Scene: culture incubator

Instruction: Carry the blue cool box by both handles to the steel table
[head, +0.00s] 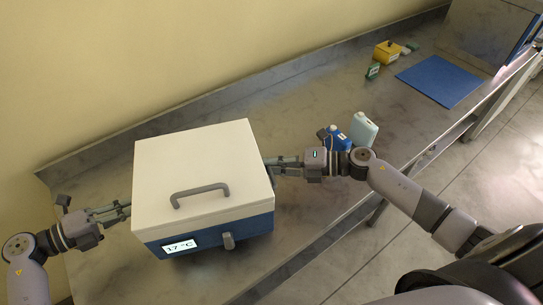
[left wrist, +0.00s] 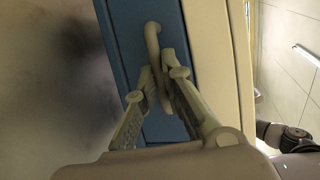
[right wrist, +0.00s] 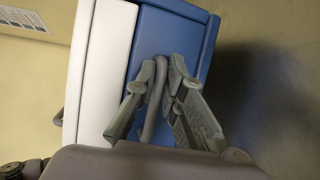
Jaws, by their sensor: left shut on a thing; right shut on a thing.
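The blue cool box (head: 252,224) has a white lid with a grey top handle and a front display reading 17 °C. It is over the steel table (head: 310,112); I cannot tell whether its base touches the top. My left gripper (head: 128,209) is at its left side, shut on the left side handle (left wrist: 152,42), which shows in the left wrist view. My right gripper (head: 272,164) is at its right side, shut on the right side handle (right wrist: 155,100), which shows in the right wrist view. Both side handles are hidden in the head view.
A blue bottle (head: 333,131) and a pale bottle (head: 364,130) stand close to my right gripper. A blue mat (head: 440,80), a yellow box (head: 387,52) and small green items lie farther back. The wall runs along the left; the middle of the tabletop is clear.

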